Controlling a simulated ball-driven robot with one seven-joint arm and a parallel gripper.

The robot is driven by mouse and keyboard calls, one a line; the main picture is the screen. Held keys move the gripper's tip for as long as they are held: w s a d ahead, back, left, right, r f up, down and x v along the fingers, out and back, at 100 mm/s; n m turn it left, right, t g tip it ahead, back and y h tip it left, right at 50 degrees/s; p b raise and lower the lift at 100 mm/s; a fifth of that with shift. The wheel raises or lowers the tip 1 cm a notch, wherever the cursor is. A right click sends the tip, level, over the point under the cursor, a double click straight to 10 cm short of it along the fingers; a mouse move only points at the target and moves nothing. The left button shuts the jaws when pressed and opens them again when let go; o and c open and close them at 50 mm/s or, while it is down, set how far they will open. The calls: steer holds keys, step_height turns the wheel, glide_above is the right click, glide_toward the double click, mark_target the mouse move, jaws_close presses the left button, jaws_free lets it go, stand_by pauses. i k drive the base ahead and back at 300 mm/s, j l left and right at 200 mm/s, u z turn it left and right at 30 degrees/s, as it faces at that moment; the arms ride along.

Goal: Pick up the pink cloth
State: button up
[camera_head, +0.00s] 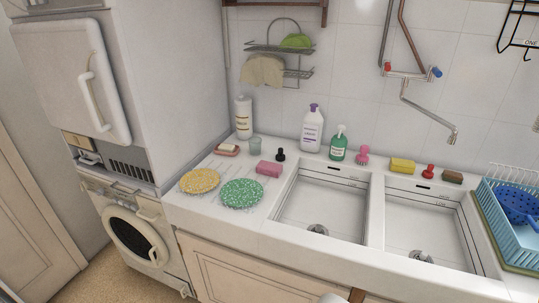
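No flat pink cloth stands out in the head view. A pink block (269,168), like a sponge or a folded cloth, lies on the white counter left of the left basin. A small pink brush-like thing (362,155) stands behind the basins. A beige cloth (262,71) hangs on the wire wall rack. I cannot make out my gripper; only a small white rounded part shows at the bottom edge, and I cannot tell what it is.
Yellow (200,181) and green (241,193) round patterned pads lie in front of the pink block. A dark stopper (280,155) is close behind it. The double sink (377,215) is to the right, with bottles behind it. A blue dish rack (508,237) stands far right.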

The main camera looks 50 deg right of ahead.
mark_target(271, 170)
steer(key=i+j+z, duration=0.4)
steer(key=i+j, duration=0.25)
steer(key=i+j+z, duration=0.15)
steer(key=j, duration=0.3)
steer(key=i+j+z, duration=0.2)
steer(key=i+j, duration=0.15)
steer(key=j, duration=0.1)
